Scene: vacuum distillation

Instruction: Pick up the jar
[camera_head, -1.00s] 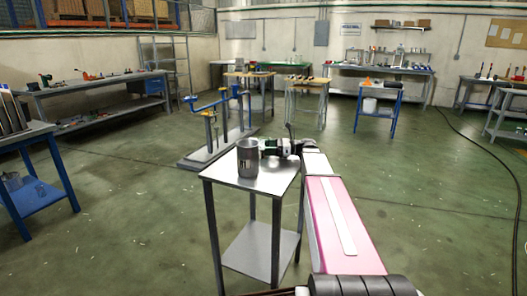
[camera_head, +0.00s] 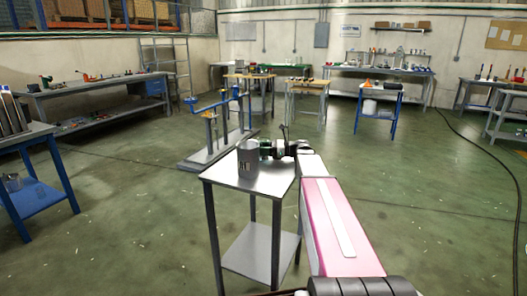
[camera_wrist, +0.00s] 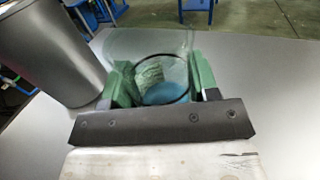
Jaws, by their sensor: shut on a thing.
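The jar (camera_wrist: 165,77) is clear glass with a dark rim and something blue inside, in the middle of the wrist view. My gripper (camera_wrist: 160,85) has green fingers on either side of the jar and is shut on it. In the head view my gripper (camera_head: 268,149) is low over the small metal table, just right of a grey metal can. There the jar cannot be made out clearly. I cannot tell whether the jar's base touches the tabletop.
The grey can (camera_head: 248,160) stands close to the left of my gripper; it also shows in the wrist view (camera_wrist: 55,50). The small table (camera_head: 225,178) has bare top in front. A stand with blue parts (camera_head: 213,130) is behind it.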

